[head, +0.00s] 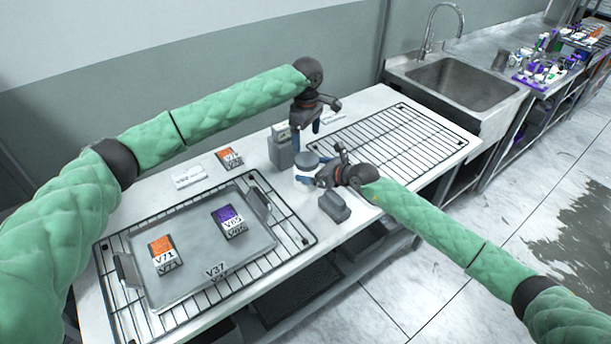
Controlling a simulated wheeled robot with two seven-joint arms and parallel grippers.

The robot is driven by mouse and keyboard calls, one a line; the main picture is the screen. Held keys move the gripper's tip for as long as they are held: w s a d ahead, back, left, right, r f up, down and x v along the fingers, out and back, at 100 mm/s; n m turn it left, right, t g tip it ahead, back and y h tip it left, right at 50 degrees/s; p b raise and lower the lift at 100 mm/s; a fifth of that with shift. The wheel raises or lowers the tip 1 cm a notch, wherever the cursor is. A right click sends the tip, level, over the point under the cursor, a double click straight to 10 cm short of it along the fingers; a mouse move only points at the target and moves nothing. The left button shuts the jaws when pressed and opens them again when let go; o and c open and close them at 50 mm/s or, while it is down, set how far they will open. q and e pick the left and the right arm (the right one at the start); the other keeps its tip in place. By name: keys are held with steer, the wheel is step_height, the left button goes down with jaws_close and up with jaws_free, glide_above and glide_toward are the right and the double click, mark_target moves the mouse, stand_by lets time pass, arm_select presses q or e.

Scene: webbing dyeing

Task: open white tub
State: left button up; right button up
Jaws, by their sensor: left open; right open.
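The white tub (305,172) is a small round container with a grey lid (306,160). It stands on the white table between the two wire racks. My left gripper (308,132) is open and points down above and just behind the tub, apart from the lid as far as I can see. My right gripper (312,183) is open at the tub's front right side, with its blue fingers near the tub wall. I cannot tell whether these fingers touch it. Part of the tub is hidden by the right gripper.
A grey box-shaped device (281,152) stands left of the tub, and a dark grey block (334,207) lies in front. A metal tray (190,283) with labelled packets sits on the left rack (290,222). The right rack (392,140) is empty. A sink (462,84) is beyond.

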steer(key=shift+x, duration=1.05)
arm_select(q)
steer(key=shift+d, duration=0.1)
arm_select(e)
steer(key=shift+w+a+f, duration=0.15)
steer(key=shift+w+a, duration=0.05)
